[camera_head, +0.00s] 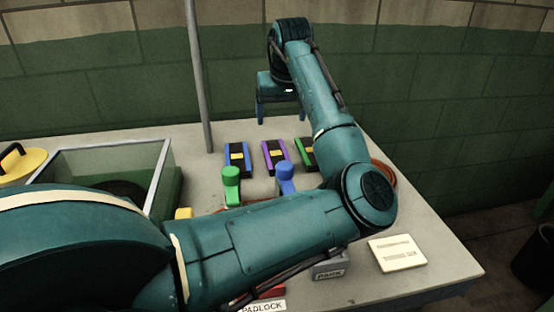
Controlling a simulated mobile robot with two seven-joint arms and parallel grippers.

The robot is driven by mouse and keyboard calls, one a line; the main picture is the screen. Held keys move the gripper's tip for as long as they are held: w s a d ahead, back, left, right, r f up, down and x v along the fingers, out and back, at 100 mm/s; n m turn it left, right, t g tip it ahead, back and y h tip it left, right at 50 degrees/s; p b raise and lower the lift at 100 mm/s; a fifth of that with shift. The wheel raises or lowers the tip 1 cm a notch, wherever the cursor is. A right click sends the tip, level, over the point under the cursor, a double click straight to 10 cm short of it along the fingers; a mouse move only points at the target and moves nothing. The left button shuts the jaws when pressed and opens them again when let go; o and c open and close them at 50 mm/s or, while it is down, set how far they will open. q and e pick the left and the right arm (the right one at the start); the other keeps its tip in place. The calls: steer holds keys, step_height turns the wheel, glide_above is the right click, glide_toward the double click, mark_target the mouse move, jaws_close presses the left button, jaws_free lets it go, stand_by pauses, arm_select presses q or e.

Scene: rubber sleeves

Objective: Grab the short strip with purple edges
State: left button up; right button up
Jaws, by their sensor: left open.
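The short strip with purple edges (270,151) lies on the table, dark with a yellow patch in its middle. It is between a blue-edged strip (236,157) on the left and a green-edged strip (305,150) on the right, which my arm partly covers. My left gripper (276,118) is open and empty, pointing down behind and above the row of strips. Its two fingers are apart and clear of the purple-edged strip. My right gripper does not show.
Green (231,190) and blue (286,177) upright pieces stand in front of the strips. A glass-walled box (108,152) is at the left, near a thin grey pole (198,80). A cream sign (397,253) and a grey PARK block (329,268) lie at the front right.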

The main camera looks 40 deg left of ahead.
arm_select(q)
step_height(320, 180, down, 2)
steer(key=b, duration=0.1)
glide_above(276, 153)
steer(key=s+d, duration=0.1)
steer(key=d, duration=0.1)
step_height(276, 153, down, 7)
steer(key=shift+s+d+r, duration=0.1)
steer(key=shift+s+r, duration=0.05)
steer(key=shift+r, duration=0.05)
steer(key=shift+b+x, duration=0.4)
steer(key=shift+x, duration=2.25)
steer(key=shift+s, duration=0.15)
steer(key=shift+c, duration=0.2)
steer(key=c, duration=1.1)
